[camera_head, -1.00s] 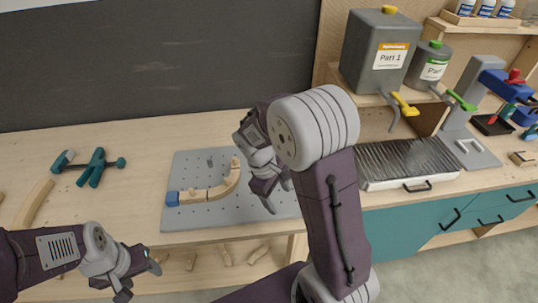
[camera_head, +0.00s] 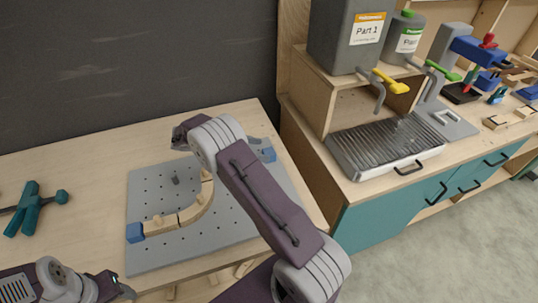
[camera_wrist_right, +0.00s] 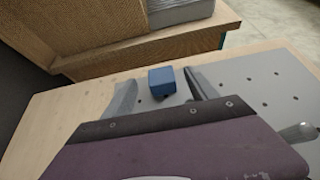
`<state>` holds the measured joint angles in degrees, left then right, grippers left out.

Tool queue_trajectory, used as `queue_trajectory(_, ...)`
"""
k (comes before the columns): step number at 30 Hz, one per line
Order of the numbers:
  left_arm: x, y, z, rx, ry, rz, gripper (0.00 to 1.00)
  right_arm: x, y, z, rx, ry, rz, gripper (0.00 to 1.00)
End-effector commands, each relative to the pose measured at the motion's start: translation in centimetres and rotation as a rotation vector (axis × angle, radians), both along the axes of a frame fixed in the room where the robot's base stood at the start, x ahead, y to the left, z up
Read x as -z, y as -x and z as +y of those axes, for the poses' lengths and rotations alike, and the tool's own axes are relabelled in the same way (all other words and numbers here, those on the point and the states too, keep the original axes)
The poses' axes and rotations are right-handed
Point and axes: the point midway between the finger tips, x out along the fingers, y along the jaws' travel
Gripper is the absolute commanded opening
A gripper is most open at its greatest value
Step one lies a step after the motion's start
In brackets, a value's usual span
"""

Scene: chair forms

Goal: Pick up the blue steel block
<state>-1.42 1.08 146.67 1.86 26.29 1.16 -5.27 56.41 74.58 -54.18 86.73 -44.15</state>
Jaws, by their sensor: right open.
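A small blue block (camera_head: 268,155) sits near the far right edge of the grey pegboard plate (camera_head: 150,260). A second blue block (camera_head: 136,232) is at the left end of a curved wooden form (camera_head: 190,214). My right gripper (camera_head: 256,144) is at the far right block, partly hidden behind my own wrist. In the right wrist view, its open fingers (camera_wrist_right: 160,76) lie on either side of that blue block (camera_wrist_right: 161,84), with gaps visible. My left gripper (camera_head: 118,286) is at the bottom left, cut off by the frame and empty as far as it shows.
A teal clamp (camera_head: 35,207) lies on the table at the left. A dark wall stands behind. To the right, a teal cabinet (camera_head: 385,226) carries a ribbed metal tray (camera_head: 385,145) below a grey canister labelled Part 1 (camera_head: 345,40). Bare table lies behind the plate.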

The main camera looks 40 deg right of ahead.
Motion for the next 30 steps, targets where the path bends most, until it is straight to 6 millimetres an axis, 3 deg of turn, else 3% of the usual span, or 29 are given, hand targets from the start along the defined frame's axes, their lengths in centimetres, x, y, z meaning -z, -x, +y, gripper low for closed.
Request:
queue_trajectory(7, -0.5, 0.0, 0.0, 0.000, 0.000, 0.000, 0.57, 2.3, 1.3, -3.4, 0.004, -0.001, 0.003, 0.67)
queue_trajectory(15, -0.5, 0.0, 0.0, 0.000, 0.000, 0.000, 0.57, 2.7, 1.4, -3.9, 0.000, -0.001, 0.001, 0.67)
queue_trajectory(16, -0.5, 0.0, 0.0, 0.000, 0.000, 0.000, 0.57, 2.7, 1.4, -3.9, 0.000, -0.001, 0.001, 0.65)
queue_trajectory(23, -0.5, 0.0, 0.0, 0.000, 0.000, 0.000, 0.57, 2.7, 1.4, -3.9, 0.001, -0.001, 0.000, 0.01)
queue_trajectory(30, -0.5, 0.0, 0.0, 0.000, 0.000, 0.000, 0.57, 2.6, 1.4, -3.9, 0.001, 0.000, 0.000, 0.00)
